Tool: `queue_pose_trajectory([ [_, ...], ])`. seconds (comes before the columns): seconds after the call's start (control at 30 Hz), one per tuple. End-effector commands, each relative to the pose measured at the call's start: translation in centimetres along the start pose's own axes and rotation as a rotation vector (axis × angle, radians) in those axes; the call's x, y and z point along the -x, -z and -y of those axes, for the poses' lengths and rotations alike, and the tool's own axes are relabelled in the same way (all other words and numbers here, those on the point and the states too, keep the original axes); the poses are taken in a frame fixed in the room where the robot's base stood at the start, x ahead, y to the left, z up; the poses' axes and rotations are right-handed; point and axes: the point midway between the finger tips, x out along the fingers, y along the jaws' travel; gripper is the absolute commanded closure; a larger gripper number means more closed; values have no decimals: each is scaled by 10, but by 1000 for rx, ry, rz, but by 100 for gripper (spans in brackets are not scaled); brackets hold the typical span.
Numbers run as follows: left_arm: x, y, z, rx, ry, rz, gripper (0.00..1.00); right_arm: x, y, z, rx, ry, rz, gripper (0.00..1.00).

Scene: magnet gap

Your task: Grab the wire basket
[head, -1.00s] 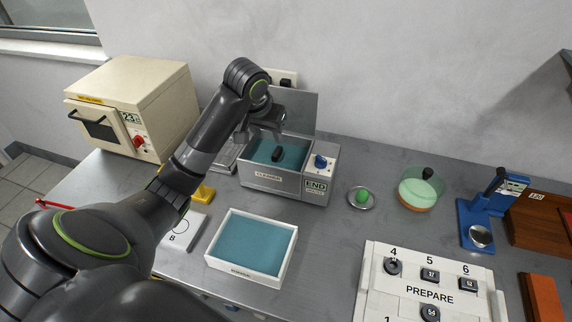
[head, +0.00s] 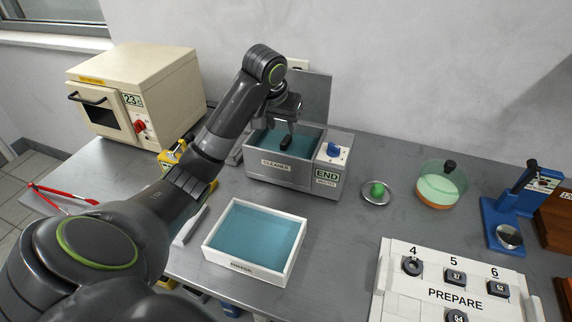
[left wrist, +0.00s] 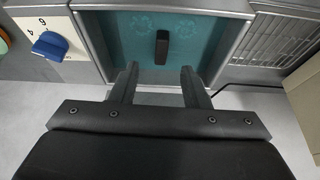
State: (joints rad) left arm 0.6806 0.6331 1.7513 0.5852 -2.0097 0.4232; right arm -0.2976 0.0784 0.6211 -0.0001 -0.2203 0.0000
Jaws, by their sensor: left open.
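The cleaner (head: 290,172) is a grey metal tank of teal liquid with a raised lid behind it. A dark upright handle (head: 286,144) stands in the liquid; it also shows in the left wrist view as a black block (left wrist: 162,47). The wire basket's mesh is not clearly visible; only faint round outlines show under the liquid beside the handle. My left gripper (head: 281,124) is open and empty above the tank. In the left wrist view its fingers (left wrist: 158,80) are spread at the tank's near wall, apart from the handle, which lies ahead between them. My right gripper is out of view.
A white tray of blue liquid (head: 255,238) stands in front of the cleaner. A blue knob (head: 334,150) is on its right panel. A green ball on a dish (head: 377,191) and a lidded glass dish (head: 441,187) stand right. A cream oven (head: 135,95) stands left.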

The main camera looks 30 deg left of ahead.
Motion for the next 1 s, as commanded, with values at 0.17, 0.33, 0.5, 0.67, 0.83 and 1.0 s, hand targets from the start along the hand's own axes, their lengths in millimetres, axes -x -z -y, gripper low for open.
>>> queue_pose_trajectory([
  [0.17, -34, 0, 0, 2, -2, 4, 58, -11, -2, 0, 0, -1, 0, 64],
  [0.33, -47, 0, 0, 0, -1, 2, 58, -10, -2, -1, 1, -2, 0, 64],
  [0.5, -63, -3, 1, 1, -1, 5, 58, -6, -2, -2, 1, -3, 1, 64],
  [0.67, -88, -4, 2, 1, -1, 4, 58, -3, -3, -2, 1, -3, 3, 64],
  [0.83, -100, -4, 2, 0, 1, 1, 58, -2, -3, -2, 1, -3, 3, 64],
  [1.0, -100, -4, 2, 0, 1, 0, 58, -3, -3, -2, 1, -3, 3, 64],
])
